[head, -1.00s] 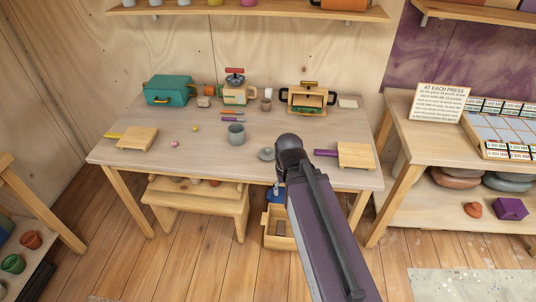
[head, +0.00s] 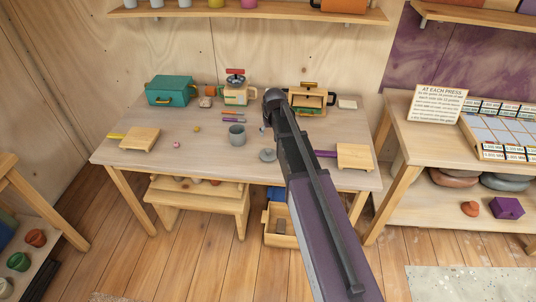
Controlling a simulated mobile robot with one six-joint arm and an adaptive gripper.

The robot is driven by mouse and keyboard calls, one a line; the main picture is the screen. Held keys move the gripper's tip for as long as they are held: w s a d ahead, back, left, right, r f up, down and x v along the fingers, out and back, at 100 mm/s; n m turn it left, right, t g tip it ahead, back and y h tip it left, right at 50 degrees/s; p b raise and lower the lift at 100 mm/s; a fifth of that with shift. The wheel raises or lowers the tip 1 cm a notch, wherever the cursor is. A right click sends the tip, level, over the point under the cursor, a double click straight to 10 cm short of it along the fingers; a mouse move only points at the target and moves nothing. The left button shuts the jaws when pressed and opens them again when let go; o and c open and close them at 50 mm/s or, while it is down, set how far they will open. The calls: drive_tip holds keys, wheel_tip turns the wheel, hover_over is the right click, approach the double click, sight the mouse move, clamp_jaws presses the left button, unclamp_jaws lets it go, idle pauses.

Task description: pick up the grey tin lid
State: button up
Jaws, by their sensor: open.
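The grey tin lid (head: 267,155) lies flat on the worktable, with a small knob on top. It is right of and nearer than the grey tin (head: 237,135), which stands upright and open. My arm reaches in from the bottom right, just right of the lid. Only a small part of my gripper (head: 263,130) shows, left of the arm and beyond the lid in the picture; the rest is hidden by the arm. The gripper is open and apart from the lid.
A board with a purple handle (head: 355,156) lies right of my arm, and a board with a yellow handle (head: 139,139) lies at the left.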

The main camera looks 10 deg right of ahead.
sight(268, 149)
drive_tip(key=shift+f, duration=0.2)
drive_tip(key=b+x, duration=0.8)
drive_tip(key=shift+f, duration=0.15)
idle(0.5)
drive_tip(key=shift+f+b, duration=0.1)
drive_tip(key=shift+b, duration=0.2)
drive_tip(key=shift+b+x, duration=2.4)
drive_tip(key=shift+x, duration=0.1)
drive_tip(key=shift+s, duration=0.1)
clamp_jaws()
